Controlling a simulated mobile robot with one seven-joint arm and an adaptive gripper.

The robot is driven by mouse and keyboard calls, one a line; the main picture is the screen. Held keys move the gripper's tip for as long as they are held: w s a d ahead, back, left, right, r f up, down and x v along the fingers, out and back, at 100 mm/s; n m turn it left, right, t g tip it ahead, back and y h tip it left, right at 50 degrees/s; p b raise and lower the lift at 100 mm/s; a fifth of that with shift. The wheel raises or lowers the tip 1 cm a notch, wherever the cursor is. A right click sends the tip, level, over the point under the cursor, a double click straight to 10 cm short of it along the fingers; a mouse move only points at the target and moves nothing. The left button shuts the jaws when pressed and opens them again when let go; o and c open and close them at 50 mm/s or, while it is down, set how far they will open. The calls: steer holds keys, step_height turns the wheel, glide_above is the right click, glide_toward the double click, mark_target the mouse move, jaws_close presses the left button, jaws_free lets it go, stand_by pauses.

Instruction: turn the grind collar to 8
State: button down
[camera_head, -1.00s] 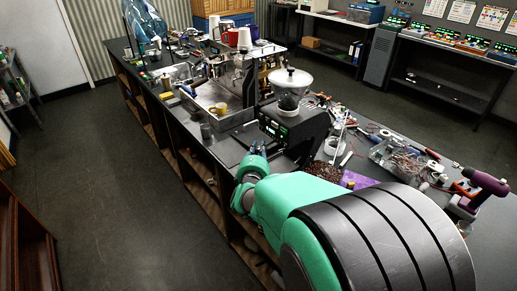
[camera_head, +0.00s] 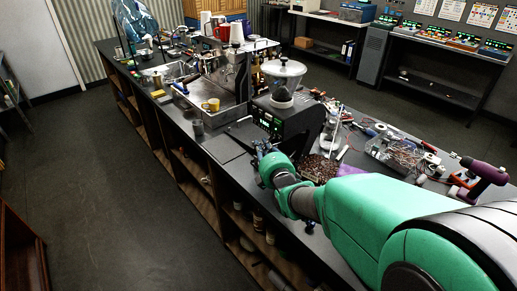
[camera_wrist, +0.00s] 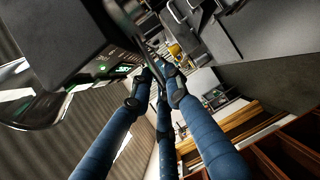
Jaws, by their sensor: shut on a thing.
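The black grinder (camera_head: 290,116) stands on the counter with a pale hopper (camera_head: 283,70) on top and green lit readouts on its front. A dark rounded part (camera_head: 281,97) sits below the hopper; I cannot make out the grind collar's numbers or pointer. My gripper (camera_head: 264,148) is low in front of the grinder, well below the hopper. In the wrist view its blue fingers (camera_wrist: 162,72) close together on a dark bar-like part (camera_wrist: 135,25) beside the grinder's lit panel (camera_wrist: 108,68). The fingertips hide where they grip, and I cannot tell what the part is.
Coffee beans (camera_head: 318,168), loose tools, a clear parts bin (camera_head: 392,152) and a purple drill (camera_head: 484,178) crowd the counter at right. The floor (camera_head: 110,200) at left is clear.

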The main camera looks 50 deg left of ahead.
steer(key=shift+w+d+f+n+g+y, duration=0.1)
steer(key=shift+w+d+n+g+y, duration=0.3)
steer(key=shift+d+n+g, duration=0.5)
steer(key=shift+w+d+f+n+g+y, duration=0.1)
steer(key=shift+w+d+n+g+y, duration=0.4)
steer(key=shift+g, duration=0.7)
steer(key=shift+s+d, duration=0.1)
steer(key=shift+d, duration=0.05)
steer(key=c, duration=1.7)
jaws_free()
steer(key=shift+r, duration=0.1)
steer(key=d, duration=0.4)
steer(key=s+d+r, duration=0.1)
steer(key=d, duration=0.2)
steer(key=s+d, duration=0.1)
steer(key=d, duration=0.3)
steer(key=shift+d+r, duration=0.3)
steer(key=shift+d, duration=0.05)
